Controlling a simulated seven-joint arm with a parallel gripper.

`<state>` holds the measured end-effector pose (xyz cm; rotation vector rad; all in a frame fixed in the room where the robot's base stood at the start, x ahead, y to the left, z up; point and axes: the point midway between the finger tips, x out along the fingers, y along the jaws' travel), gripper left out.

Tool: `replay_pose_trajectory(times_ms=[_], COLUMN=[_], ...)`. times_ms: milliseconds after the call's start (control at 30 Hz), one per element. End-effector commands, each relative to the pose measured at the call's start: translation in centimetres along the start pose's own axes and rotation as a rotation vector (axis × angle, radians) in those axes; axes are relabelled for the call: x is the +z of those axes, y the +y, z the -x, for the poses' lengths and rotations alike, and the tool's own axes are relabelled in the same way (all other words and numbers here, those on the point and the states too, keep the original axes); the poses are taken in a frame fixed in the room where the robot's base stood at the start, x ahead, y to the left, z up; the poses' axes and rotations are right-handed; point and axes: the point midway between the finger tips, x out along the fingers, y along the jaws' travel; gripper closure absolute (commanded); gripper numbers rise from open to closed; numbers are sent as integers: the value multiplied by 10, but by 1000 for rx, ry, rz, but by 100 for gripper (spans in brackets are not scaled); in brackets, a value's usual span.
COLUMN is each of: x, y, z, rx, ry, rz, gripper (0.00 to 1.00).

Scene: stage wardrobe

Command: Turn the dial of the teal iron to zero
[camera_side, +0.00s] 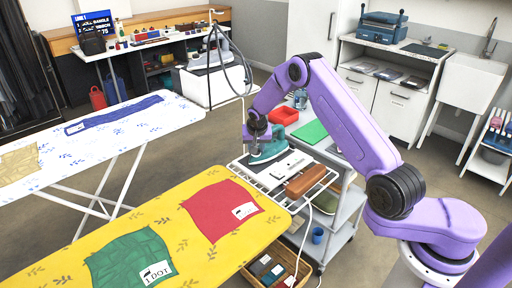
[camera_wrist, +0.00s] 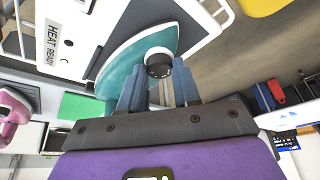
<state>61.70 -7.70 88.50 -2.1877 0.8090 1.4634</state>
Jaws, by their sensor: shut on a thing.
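The teal iron (camera_side: 270,151) stands on the white rack at the end of the yellow ironing board. In the wrist view the teal body of the iron (camera_wrist: 122,66) lies ahead of my fingers, with a dark round dial (camera_wrist: 158,66) with a pale top on it. My gripper (camera_side: 254,143) is down at the iron. In the wrist view my gripper (camera_wrist: 160,76) has one blue-grey finger on each side of the dial and is shut on it. The dial's markings are too small to read.
A white panel (camera_wrist: 70,45) marked HEAT READY lies beside the iron. A brown padded block (camera_side: 305,181) sits close by on the rack. The yellow board (camera_side: 185,258) bears red and green cloths.

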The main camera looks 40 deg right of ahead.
Motion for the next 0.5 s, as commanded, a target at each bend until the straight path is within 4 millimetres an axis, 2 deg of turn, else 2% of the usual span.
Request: replay_pose_trajectory(times_ms=[200, 500], x=[0, 0], y=[2, 2], z=[0, 0], rx=[-62, -101], ry=[-2, 1], rz=[147, 243], gripper=[99, 99])
